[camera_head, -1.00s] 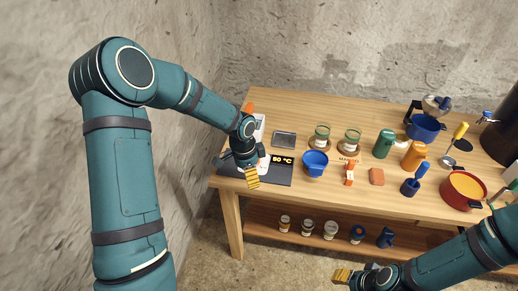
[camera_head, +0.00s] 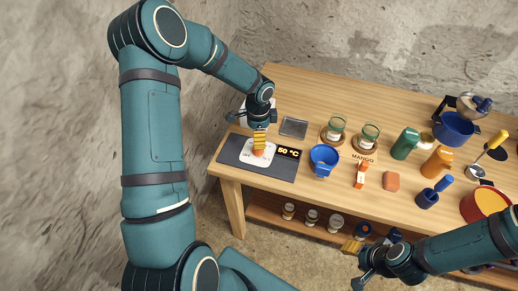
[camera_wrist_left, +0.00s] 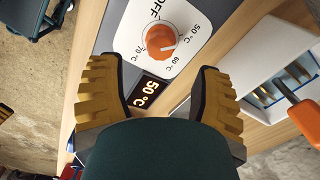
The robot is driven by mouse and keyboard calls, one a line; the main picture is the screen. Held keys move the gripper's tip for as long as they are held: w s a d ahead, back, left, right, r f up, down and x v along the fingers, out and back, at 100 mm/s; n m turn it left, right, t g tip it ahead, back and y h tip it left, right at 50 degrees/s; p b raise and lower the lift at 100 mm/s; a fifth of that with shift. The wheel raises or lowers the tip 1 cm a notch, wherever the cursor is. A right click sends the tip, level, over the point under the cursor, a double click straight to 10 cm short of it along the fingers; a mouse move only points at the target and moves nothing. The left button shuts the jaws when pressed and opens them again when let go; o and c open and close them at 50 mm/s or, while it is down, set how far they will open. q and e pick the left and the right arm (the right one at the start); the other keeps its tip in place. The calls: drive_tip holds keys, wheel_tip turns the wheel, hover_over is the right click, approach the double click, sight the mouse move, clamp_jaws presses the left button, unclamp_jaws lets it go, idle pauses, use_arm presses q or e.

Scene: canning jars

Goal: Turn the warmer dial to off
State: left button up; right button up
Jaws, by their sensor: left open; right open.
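The orange warmer dial (camera_wrist_left: 161,40) sits on a white plate (camera_wrist_left: 195,22) marked OFF, 50, 60 and 70 °C; its pointer's exact direction is hard to tell. The display (camera_wrist_left: 147,91) beside it reads 50 °C. In the head view the dial (camera_head: 258,153) is partly hidden by my left gripper (camera_head: 259,148), on the dark warmer slab (camera_head: 283,171). In the left wrist view my left gripper (camera_wrist_left: 157,70) is open and empty, with the dial beyond its yellow fingertips, roughly between them. My right gripper (camera_head: 352,262) is open and empty in front of the table.
Several jars stand on the lower shelf.

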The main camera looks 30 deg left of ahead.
use_arm(q)
wheel_tip(320, 180, down, 7)
drive_tip(key=shift+f+b, duration=0.1)
drive_tip(key=shift+b, duration=0.3)
clamp_jaws()
